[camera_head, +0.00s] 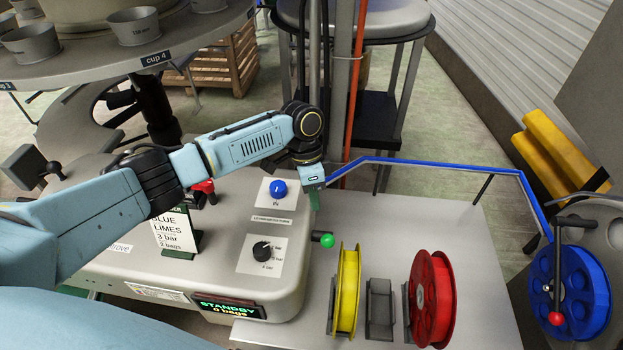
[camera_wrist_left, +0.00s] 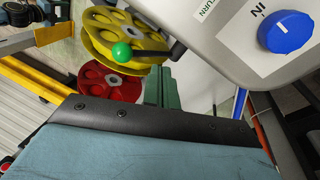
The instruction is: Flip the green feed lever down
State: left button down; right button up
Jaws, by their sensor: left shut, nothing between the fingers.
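The feed lever has a green ball knob (camera_head: 327,240) on a short black stem and sticks out from the right side of the grey console. In the left wrist view the green knob (camera_wrist_left: 121,52) shows in front of the yellow reel, with its stem running right to the console edge. My left gripper (camera_head: 315,203) has green fingers pointing down, shut and empty, above and slightly left of the knob in the head view. Its fingers (camera_wrist_left: 162,88) also show in the left wrist view, apart from the knob. My right gripper is not in view.
The console (camera_head: 215,260) carries a blue knob (camera_head: 279,188), a black dial (camera_head: 262,251), a sign (camera_head: 172,232) and a display reading STANDBY (camera_head: 228,307). Yellow (camera_head: 347,290), red (camera_head: 432,297) and blue (camera_head: 570,290) reels stand to the right. A blue rail (camera_head: 440,164) runs behind.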

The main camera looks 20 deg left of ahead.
aim_at(322, 239)
pick_arm(q)
jog(key=s+d+f+p, duration=0.1)
jog(key=s+d+f, duration=0.2)
jog(key=shift+d+p, duration=0.1)
jog(key=shift+p, duration=0.3)
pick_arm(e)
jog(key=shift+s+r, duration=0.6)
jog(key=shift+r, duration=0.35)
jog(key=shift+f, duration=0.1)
